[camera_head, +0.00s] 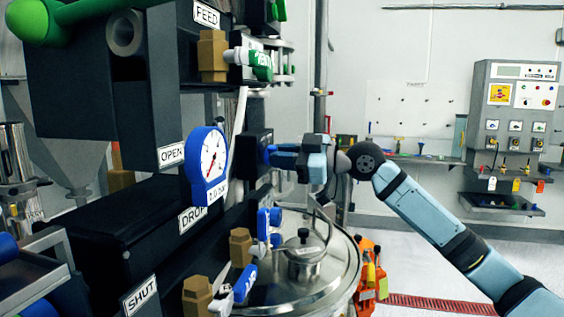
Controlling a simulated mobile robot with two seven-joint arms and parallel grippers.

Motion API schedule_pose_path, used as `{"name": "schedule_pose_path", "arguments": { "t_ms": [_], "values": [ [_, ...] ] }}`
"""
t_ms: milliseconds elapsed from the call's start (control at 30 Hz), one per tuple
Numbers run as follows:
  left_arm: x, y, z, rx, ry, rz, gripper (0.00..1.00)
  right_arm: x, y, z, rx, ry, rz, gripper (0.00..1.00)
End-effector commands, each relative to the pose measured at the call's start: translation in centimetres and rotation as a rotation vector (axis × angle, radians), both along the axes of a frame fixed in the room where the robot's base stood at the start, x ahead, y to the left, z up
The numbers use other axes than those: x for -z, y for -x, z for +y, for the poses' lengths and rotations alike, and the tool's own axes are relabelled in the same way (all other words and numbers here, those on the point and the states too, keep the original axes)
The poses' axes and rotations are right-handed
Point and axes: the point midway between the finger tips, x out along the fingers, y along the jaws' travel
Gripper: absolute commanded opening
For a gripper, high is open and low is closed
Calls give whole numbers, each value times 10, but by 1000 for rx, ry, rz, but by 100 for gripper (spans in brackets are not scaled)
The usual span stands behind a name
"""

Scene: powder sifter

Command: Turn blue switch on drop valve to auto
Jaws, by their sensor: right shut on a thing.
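The blue switch (268,153) sits on the face of a black box (255,143), right of the round gauge and above the DROP label (192,218). My right gripper (278,155) reaches in from the right and is shut on the switch. The fingers hide much of it, so I cannot read its setting or any auto mark. My left gripper is not in view.
A blue-rimmed gauge (211,163) stands left of the switch. Below are blue-handled valves (245,283) and a steel vessel lid (325,275). A green-handled valve (258,62) is above. A wall control panel (515,110) stands far right, with open floor before it.

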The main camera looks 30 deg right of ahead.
Motion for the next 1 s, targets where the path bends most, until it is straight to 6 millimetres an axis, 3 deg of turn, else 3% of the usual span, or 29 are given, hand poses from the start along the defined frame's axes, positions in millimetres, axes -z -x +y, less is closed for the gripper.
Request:
{"name": "schedule_pose_path", "arguments": {
  "t_ms": [533,567,667,1000],
  "values": [
    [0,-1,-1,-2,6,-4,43,0,0,0,1,19,-17,0],
    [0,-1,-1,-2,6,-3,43,0,0,0,1,19,-17,17],
    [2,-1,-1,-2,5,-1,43,0,0,0,1,19,-17,38],
    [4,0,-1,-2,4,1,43,1,2,-2,1,19,-16,38]
  ]
}}
